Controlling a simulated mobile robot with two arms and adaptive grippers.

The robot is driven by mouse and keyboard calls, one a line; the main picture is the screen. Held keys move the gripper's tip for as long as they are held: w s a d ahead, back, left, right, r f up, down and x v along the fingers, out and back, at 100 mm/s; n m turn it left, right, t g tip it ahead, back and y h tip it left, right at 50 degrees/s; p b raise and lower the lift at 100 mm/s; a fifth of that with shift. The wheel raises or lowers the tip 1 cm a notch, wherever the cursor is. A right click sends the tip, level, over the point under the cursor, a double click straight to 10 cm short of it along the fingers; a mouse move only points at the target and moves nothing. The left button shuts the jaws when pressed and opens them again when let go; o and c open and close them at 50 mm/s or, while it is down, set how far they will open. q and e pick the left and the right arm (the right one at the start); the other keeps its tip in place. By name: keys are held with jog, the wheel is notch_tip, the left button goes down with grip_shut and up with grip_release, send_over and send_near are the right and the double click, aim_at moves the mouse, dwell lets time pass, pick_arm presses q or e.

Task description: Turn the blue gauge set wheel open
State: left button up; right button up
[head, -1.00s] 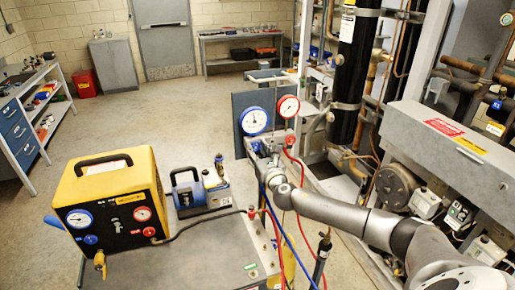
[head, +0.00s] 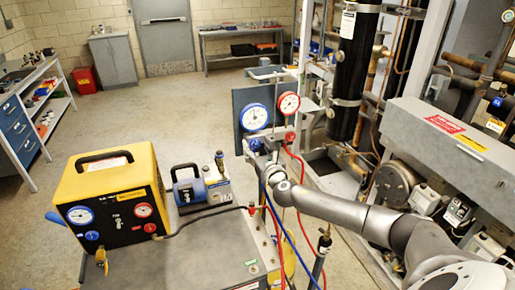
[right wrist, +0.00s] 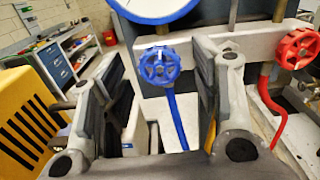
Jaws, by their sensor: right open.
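The blue wheel (right wrist: 159,66) is a round knob with holes, on the pale gauge-set block below the blue-rimmed gauge (head: 254,117). My right gripper (right wrist: 160,58) is open, with one finger on each side of the blue wheel in the right wrist view. The wheel shows in the gap, with visible space on both sides; I cannot tell how far the fingers reach in depth. In the head view, my right gripper (head: 262,150) is at the gauge set and hides much of the blue wheel. My left gripper is out of view.
A red wheel (right wrist: 299,48) is just right of the right finger, below the red gauge (head: 289,103). Blue and red hoses hang below the gauge set. A yellow machine (head: 115,182) and a blue pump (head: 205,188) stand on the cart to the left.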

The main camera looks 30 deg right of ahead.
jog(key=v, duration=1.2)
jog(key=shift+f, duration=0.1)
